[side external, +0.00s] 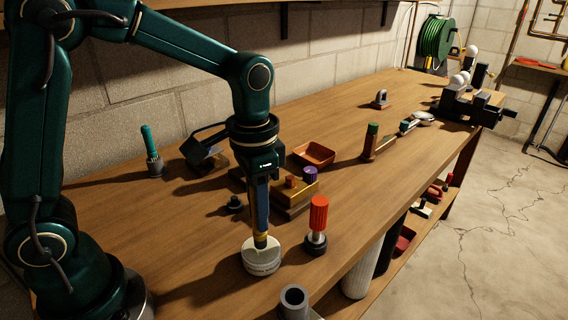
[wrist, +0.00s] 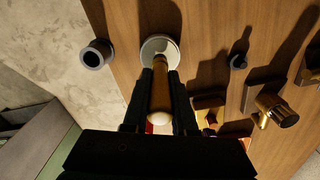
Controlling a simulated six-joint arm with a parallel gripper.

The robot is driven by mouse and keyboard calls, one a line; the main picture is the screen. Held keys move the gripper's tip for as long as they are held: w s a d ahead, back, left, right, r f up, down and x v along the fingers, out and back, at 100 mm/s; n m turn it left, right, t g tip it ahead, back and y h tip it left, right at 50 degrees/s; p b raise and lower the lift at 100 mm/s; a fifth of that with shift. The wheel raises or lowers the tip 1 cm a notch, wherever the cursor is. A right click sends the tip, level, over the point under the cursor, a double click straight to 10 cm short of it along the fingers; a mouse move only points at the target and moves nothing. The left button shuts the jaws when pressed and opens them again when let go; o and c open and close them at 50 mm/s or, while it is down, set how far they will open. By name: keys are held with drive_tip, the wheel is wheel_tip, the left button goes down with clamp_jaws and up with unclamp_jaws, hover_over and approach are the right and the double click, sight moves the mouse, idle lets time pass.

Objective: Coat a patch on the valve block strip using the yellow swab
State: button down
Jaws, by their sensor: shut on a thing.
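My gripper (side external: 262,215) points down and is shut on the yellow swab (side external: 261,239). In the wrist view the swab (wrist: 161,95) lies between my two fingers, its pale rounded end nearest the camera. Its far end is at the round white pot (side external: 262,264), also visible in the wrist view (wrist: 172,52). I cannot tell whether the tip touches the pot's contents. The valve block (side external: 293,194), brass-coloured with a copper and a purple knob, stands behind and right of the pot; my gripper is apart from it. The strip on it is not clearly distinguishable.
A red-handled tool (side external: 318,220) stands upright close right of the pot. A grey hollow cylinder (side external: 294,299) is near the front edge. A small dark knob piece (side external: 235,203) and an orange tray (side external: 314,153) lie behind. The bench's middle right is mostly clear.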

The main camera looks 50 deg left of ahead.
drive_tip(key=shift+f, duration=0.55)
idle(1.2)
drive_tip(key=shift+r, duration=3.55)
drive_tip(key=a+r+n, duration=0.2)
drive_tip(key=a+n, duration=0.1)
drive_tip(key=a, duration=0.3)
drive_tip(key=w+t+h, duration=0.2)
drive_tip(key=w+t, duration=0.1)
drive_tip(key=w, duration=0.7)
drive_tip(key=shift+w+r, duration=0.2)
drive_tip(key=shift+r, duration=0.05)
